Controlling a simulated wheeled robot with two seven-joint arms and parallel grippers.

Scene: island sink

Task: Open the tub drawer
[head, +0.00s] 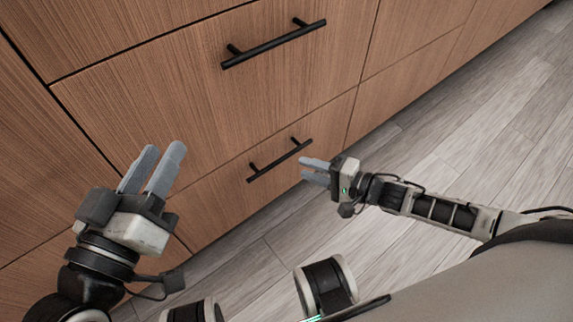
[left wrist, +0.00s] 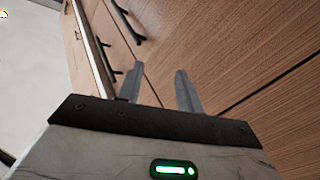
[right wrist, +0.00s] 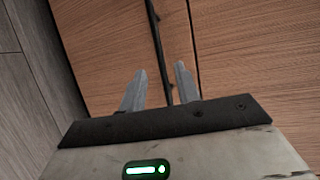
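Wooden drawers with black bar handles fill the head view. The upper drawer front (head: 190,110) has a long handle (head: 275,45). The lower drawer front (head: 225,200) has a shorter-looking handle (head: 280,160). Both look closed; which one is the tub drawer I cannot tell. My right gripper (head: 303,170) is open beside the right end of the lower handle. In the right wrist view the bar handle (right wrist: 156,40) runs down toward the gap between the fingers (right wrist: 160,88). My left gripper (head: 160,158) is open and empty in front of the drawers at the left; its fingers also show in the left wrist view (left wrist: 158,88).
More wooden cabinet fronts (head: 415,50) continue to the right. The grey plank floor (head: 470,140) is clear in front of them. The left wrist view shows further black handles (left wrist: 127,25) along the cabinet.

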